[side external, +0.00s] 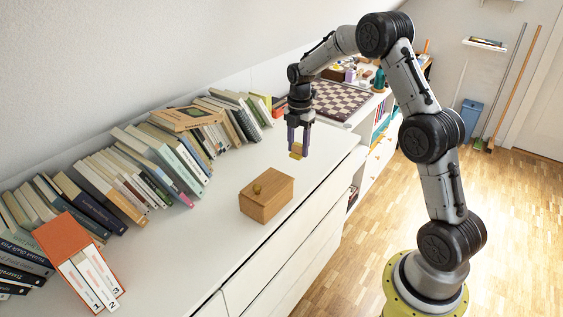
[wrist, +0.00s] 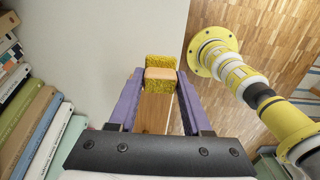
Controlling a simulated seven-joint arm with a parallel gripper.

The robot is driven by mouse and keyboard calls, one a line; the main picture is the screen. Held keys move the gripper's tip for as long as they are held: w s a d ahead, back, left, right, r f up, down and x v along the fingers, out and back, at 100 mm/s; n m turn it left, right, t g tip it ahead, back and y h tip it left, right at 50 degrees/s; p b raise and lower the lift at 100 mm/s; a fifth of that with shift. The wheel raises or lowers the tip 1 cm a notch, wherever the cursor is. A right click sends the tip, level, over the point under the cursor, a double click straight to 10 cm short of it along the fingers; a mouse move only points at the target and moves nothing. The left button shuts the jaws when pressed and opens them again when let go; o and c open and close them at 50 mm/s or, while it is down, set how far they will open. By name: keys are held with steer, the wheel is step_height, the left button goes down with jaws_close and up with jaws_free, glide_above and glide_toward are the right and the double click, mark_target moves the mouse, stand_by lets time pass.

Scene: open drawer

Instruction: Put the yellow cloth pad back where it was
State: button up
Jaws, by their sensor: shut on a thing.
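The yellow cloth pad (side external: 297,151) hangs between the fingertips of my gripper (side external: 298,143). In the wrist view the pad (wrist: 162,63) is yellow and rough-textured, with a smooth tan block-like face showing on it. My gripper (wrist: 160,90) has purple fingers, one on each side of the pad, and is shut on it. The pad is in the air above the white cabinet top, clear of the surface. The spot where the pad lay before cannot be told from these frames.
A wooden box (side external: 266,198) with a small round knob stands on the white cabinet top (side external: 205,237), below and left of my gripper. Rows of books (side external: 150,160) line the wall. An orange binder box (side external: 72,243) is at the near left. A chessboard (side external: 340,99) lies behind.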

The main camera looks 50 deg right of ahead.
steer(key=w+d+f, duration=0.2)
steer(key=w+f, duration=0.1)
steer(key=w, duration=0.2)
glide_above(281, 169)
steer(key=f, duration=0.4)
steer(key=shift+s, duration=0.4)
steer(key=shift+w+d+f, duration=0.15)
steer(key=shift+w+f, duration=0.25)
steer(key=shift+f, duration=1.65)
steer(key=shift+f, duration=0.1)
steer(key=o, duration=1.2)
